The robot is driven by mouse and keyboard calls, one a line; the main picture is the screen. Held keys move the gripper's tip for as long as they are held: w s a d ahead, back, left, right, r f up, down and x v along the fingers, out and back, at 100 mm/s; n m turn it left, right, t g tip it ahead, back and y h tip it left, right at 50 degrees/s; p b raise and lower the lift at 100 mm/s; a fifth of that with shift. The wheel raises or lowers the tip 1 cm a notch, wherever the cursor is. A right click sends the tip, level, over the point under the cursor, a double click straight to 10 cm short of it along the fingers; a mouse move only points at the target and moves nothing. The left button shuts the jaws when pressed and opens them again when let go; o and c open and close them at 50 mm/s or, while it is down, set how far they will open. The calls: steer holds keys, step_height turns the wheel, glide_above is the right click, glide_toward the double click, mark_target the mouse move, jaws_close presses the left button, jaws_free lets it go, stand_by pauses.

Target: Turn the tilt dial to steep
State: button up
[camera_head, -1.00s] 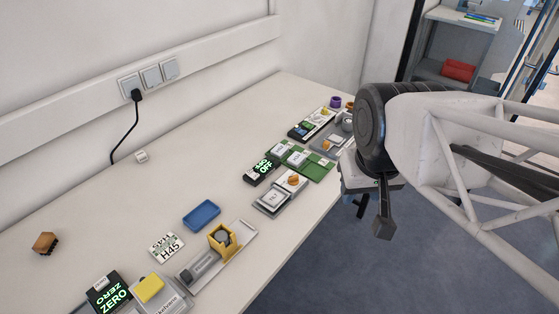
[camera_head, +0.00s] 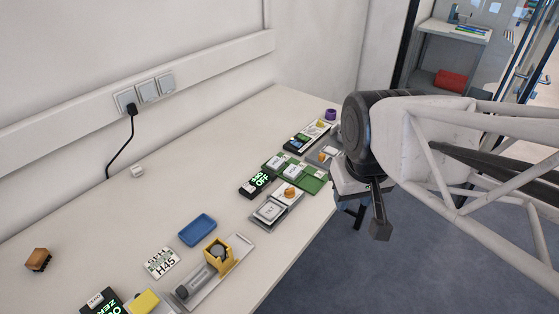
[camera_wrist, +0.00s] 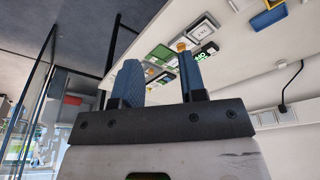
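An orange knob (camera_head: 290,192) sits on a grey device (camera_head: 268,213) near the table's right edge. Another orange knob (camera_head: 322,157) sits farther back, partly crowded by my arm. My gripper (camera_head: 368,222) hangs beyond the table's right edge, over the floor and apart from the devices. In the wrist view my gripper (camera_wrist: 160,64) has its two blue fingers spread with nothing between them. The nearer orange knob also shows in the wrist view (camera_wrist: 181,46), close to the right finger in the picture.
The white table (camera_head: 120,225) also holds a black display (camera_head: 257,183), green boards (camera_head: 295,171), a blue tray (camera_head: 198,229), a yellow holder (camera_head: 218,248), an H45 card (camera_head: 162,262) and a brown block (camera_head: 38,259). The table's middle and back left are mostly clear.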

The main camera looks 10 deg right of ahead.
steer(key=w+a+f+n, duration=0.1)
steer(key=w+f+n, duration=0.1)
steer(key=w+n, duration=0.5)
steer(key=n+g, duration=0.3)
steer(key=n, duration=1)
glide_toward(290, 192)
steer(key=shift+s+a, duration=0.2)
steer(key=shift+w+a+f, duration=0.1)
steer(key=shift+w+f, duration=0.2)
steer(key=shift+f, duration=0.15)
steer(key=shift+f, duration=0.1)
steer(key=shift+f, duration=3.8)
jaws_close()
